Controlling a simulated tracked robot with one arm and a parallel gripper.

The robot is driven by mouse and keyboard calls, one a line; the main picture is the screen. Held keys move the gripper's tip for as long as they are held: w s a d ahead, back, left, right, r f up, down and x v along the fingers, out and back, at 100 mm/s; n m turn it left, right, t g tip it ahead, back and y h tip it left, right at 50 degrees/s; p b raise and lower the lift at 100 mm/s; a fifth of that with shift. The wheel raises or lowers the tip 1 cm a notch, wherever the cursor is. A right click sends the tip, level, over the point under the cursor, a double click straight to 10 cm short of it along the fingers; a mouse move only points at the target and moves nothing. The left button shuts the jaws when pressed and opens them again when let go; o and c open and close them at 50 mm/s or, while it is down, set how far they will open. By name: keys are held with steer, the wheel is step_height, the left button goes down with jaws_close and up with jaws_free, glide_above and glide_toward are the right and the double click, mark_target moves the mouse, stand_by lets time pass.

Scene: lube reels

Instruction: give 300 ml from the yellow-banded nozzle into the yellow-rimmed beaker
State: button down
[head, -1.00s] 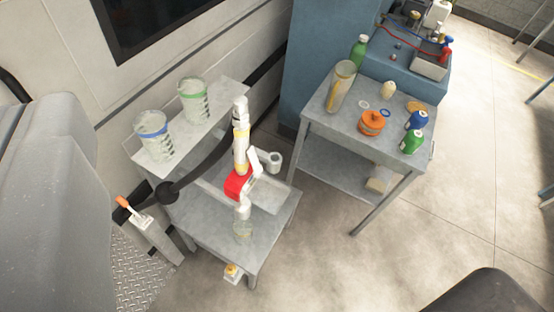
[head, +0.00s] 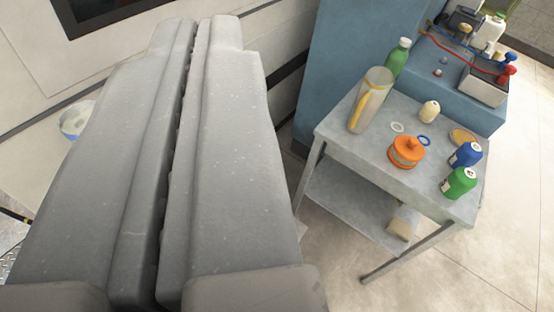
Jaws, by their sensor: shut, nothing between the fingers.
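My gripper (head: 196,75) fills the left of the view, its two long grey fingers side by side with only a thin dark gap and nothing between them. It covers the place where the yellow-banded nozzle hung, so the nozzle is hidden. A blue-rimmed beaker (head: 75,120) shows partly at the left edge of the fingers. A tall clear vessel with a yellow stripe (head: 371,98) stands upright on the grey table (head: 345,145), to the right of and apart from my gripper. I cannot make out a yellow-rimmed beaker for certain.
A blue bench (head: 430,75) with a tray and hoses lies behind. Floor at right is open.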

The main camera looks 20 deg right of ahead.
steer(key=w+d+f+t+y+b, duration=0.1)
steer(key=d+f+b, duration=0.1)
steer(key=f, duration=0.7)
steer(key=w+d+f+t+y+b, duration=0.1)
steer(key=d+f+b, duration=0.2)
steer(key=f, duration=0.6)
steer(key=w+d+f+n+t+y+b, duration=0.1)
steer(key=d+f+t+y+b, duration=0.1)
steer(key=f, duration=0.7)
steer(key=shift+w+d, duration=0.15)
steer(key=shift+d, duration=0.4)
steer(key=w+a+f+b, duration=0.1)
steer(key=w+a+f, duration=0.2)
steer(key=w+a, duration=0.2)
steer(key=shift+x, duration=0.8)
steer(key=shift+w+f, duration=0.1)
steer(key=shift+f, duration=0.1)
steer(key=shift+w+a, duration=0.25)
steer(key=shift+w+a+f, duration=0.25)
steer(key=shift+w+a, duration=0.1)
steer(key=shift+w, duration=0.1)
stand_by(0.5)
steer(key=shift+s+d, duration=0.1)
steer(key=shift+s, duration=0.05)
